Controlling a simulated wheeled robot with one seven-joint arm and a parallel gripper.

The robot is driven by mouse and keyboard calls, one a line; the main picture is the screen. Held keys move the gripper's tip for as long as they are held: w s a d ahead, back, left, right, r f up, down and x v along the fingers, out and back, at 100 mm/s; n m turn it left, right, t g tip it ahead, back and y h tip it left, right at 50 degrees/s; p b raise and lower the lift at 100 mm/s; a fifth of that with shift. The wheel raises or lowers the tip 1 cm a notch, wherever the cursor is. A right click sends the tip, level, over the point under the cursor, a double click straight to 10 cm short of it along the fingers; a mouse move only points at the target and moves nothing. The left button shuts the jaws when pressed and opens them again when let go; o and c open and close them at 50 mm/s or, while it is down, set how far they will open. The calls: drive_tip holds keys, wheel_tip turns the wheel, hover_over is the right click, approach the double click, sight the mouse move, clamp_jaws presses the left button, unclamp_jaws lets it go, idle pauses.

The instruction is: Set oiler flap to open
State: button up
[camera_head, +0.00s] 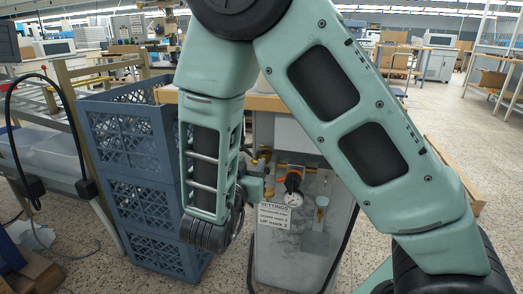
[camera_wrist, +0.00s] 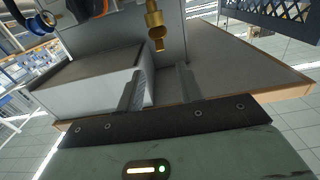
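The grey machine cabinet (camera_head: 290,255) stands behind my arm and carries a row of brass and black fittings. A small cup-like fitting (camera_head: 321,202), which may be the oiler, sits at the right of the row; I cannot make out its flap. My gripper (camera_head: 256,187) is partly hidden by my arm, left of the gauge. In the wrist view, my gripper (camera_wrist: 159,70) is open and empty, its two fingers apart. A brass fitting (camera_wrist: 155,28) shows beyond the gap between the fingers, apart from them.
A white dial gauge (camera_head: 293,198) and a settings label (camera_head: 273,216) are on the cabinet front. Stacked blue-grey crates (camera_head: 125,130) stand close on the left. An orange knob (camera_wrist: 62,5) is at the wrist view's top left. Open floor (camera_head: 440,115) lies to the right.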

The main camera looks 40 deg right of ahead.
sight(262, 146)
drive_tip(key=x, duration=0.9)
drive_tip(key=shift+w+d+b, duration=0.25)
drive_tip(key=shift+b, duration=0.1)
clamp_jaws()
drive_tip(key=shift+r, duration=0.1)
